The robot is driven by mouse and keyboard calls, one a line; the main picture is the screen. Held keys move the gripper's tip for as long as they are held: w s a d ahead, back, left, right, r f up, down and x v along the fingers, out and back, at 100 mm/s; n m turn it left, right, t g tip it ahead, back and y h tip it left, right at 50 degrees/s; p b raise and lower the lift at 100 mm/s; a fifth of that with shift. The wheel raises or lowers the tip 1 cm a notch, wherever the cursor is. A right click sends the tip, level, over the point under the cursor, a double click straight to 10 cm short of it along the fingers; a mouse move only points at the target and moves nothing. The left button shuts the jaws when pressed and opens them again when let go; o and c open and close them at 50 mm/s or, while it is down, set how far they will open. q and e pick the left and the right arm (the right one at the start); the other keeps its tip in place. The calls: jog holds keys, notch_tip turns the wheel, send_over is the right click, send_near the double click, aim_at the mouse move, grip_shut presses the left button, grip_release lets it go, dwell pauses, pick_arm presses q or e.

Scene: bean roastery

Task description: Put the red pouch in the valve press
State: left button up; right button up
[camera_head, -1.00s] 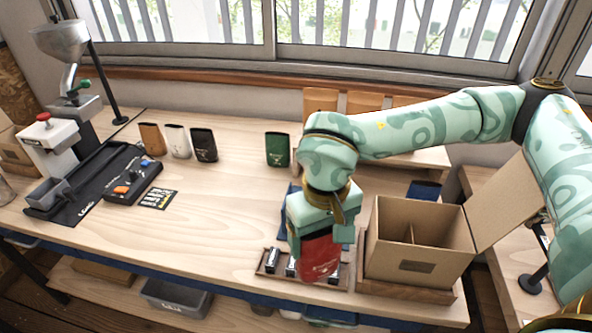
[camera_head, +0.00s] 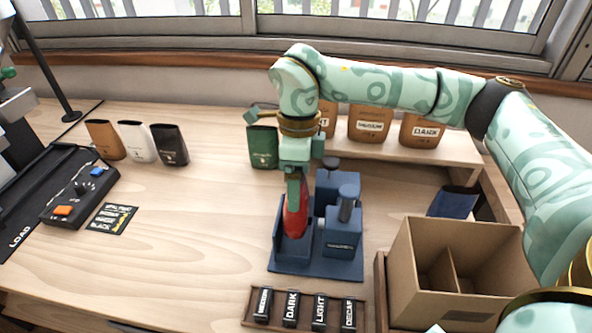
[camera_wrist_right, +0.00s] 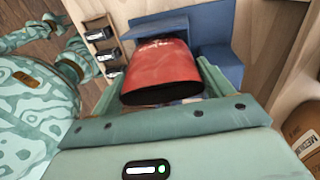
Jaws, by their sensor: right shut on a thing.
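The red pouch (camera_head: 295,218) is upright in the grip of my right gripper (camera_head: 297,188). In the right wrist view the pouch (camera_wrist_right: 160,75) sits between the jaws with its dark mouth toward the camera. The blue valve press (camera_head: 343,240) stands on the table. The pouch is at the left bay of the press, its lower end low between the blue walls. I cannot tell whether it touches the press floor. The press also shows behind the pouch in the right wrist view (camera_wrist_right: 220,62). My left gripper is not in view.
A tray of label stamps (camera_head: 305,326) lies in front of the press. An open divided cardboard box (camera_head: 410,262) stands to its right. A green pouch (camera_head: 263,148) stands close behind left. Brown bags (camera_head: 370,123) stand on a rear shelf.

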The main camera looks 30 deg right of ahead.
jog(key=shift+f, duration=0.15)
jog(key=shift+f+b, duration=0.75)
jog(key=shift+b, duration=0.15)
jog(key=shift+f, duration=0.75)
jog(key=shift+f+b, duration=0.3)
jog(key=shift+f, duration=0.6)
jog(key=o, duration=1.2)
jog(key=shift+c, duration=0.2)
jog(key=shift+r, duration=0.15)
